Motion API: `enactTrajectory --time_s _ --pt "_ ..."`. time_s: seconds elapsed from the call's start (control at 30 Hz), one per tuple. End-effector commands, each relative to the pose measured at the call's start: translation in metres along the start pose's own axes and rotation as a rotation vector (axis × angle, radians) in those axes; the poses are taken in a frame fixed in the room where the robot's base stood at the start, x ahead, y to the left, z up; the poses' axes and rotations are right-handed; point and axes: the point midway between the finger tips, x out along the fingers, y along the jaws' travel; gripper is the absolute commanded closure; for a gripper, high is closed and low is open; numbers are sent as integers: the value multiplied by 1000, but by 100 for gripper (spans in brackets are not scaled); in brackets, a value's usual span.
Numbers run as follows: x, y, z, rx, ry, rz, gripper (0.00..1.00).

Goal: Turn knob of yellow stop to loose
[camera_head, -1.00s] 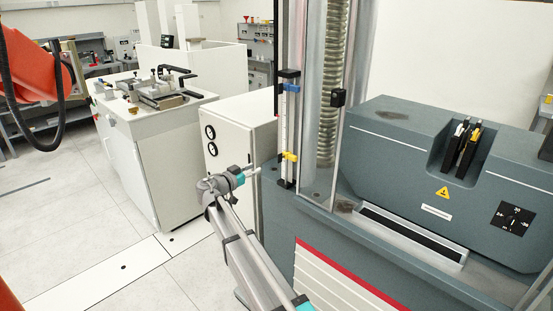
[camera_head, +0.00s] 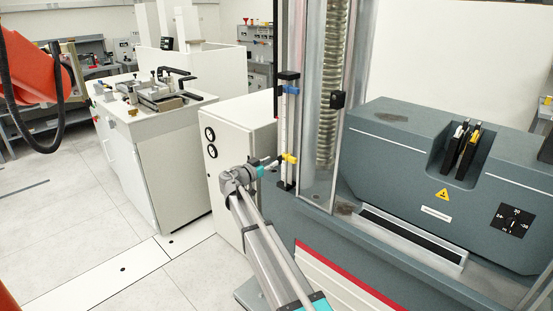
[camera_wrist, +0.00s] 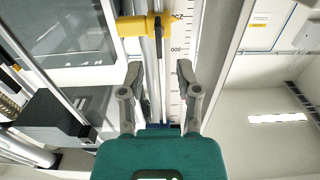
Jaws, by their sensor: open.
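The yellow stop (camera_head: 289,158) sits low on the upright scale rod beside the grey machine column. In the wrist view the yellow stop (camera_wrist: 130,26) is at the top, just beyond my fingertips. In the wrist view my gripper (camera_wrist: 158,72) is open, with a finger on each side of the rod and scale line and nothing held.
A blue stop (camera_head: 291,89) sits higher on the same rod. A white scale strip (camera_wrist: 180,60) with markings runs beside it. The grey testing machine (camera_head: 395,150) stands right, a white cabinet (camera_head: 235,135) behind my arm. The floor at left is clear.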

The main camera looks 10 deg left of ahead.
Motion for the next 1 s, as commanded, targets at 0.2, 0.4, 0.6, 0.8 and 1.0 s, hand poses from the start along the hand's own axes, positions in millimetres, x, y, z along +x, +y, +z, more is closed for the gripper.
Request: enactTrajectory --time_s 0.2,0.4,0.6,0.8,1.0 --pt "31 -1 0 0 0 0 57" --pt "46 -1 0 0 0 1 57" --pt "50 0 0 0 0 -1 57" --pt "50 0 0 0 0 -1 57" --pt "50 -1 0 0 0 -1 91"
